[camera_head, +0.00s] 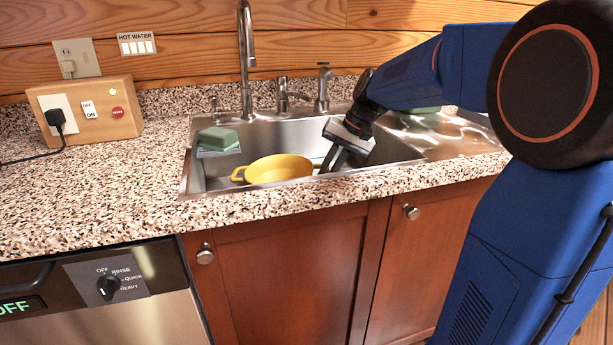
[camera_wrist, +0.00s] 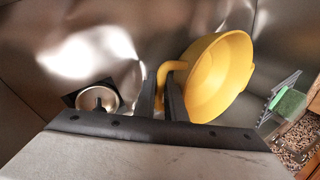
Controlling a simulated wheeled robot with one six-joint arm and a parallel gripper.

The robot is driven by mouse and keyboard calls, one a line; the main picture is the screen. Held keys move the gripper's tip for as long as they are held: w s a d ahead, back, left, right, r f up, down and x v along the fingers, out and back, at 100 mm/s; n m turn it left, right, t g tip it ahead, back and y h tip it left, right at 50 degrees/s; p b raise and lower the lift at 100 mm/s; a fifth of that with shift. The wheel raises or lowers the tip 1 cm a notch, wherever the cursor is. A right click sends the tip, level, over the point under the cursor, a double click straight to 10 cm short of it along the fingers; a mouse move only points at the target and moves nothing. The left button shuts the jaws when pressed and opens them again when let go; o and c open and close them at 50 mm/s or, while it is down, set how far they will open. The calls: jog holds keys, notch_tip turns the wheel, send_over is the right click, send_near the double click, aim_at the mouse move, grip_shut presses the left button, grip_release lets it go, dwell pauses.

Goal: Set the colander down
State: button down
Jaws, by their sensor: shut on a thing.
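A yellow colander (camera_head: 279,168) is in the steel sink (camera_head: 187,172), low in the basin, with one loop handle pointing left in the head view. My gripper (camera_head: 331,160) reaches down into the sink at the colander's right side. In the wrist view my gripper (camera_wrist: 164,95) has its fingers shut on the colander's near handle, and the colander (camera_wrist: 216,78) extends to the right of them. The colander looks tilted in the wrist view. I cannot tell whether its base touches the sink floor.
A drain (camera_wrist: 97,101) shows on the sink floor. A green sponge (camera_head: 218,138) rests on a grey holder at the sink's left wall. A tall faucet (camera_head: 246,60) and smaller taps (camera_head: 321,90) stand behind.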

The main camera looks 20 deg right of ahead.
aim_at(307, 174)
jog(key=shift+w+a, duration=0.25)
jog(key=shift+a, duration=0.35)
jog(key=shift+w+a, duration=0.25)
jog(key=shift+a, duration=0.35)
jog(key=shift+w+a+f, duration=0.25)
jog(key=shift+w+a, duration=0.05)
jog(key=shift+a, duration=0.4)
jog(key=shift+w+a+f, duration=0.2)
jog(key=shift+w+a, duration=0.1)
jog(key=shift+a, duration=0.4)
jog(key=shift+f, duration=0.15)
jog(key=c, duration=1.8)
grip_release()
jog(key=v, duration=1.2)
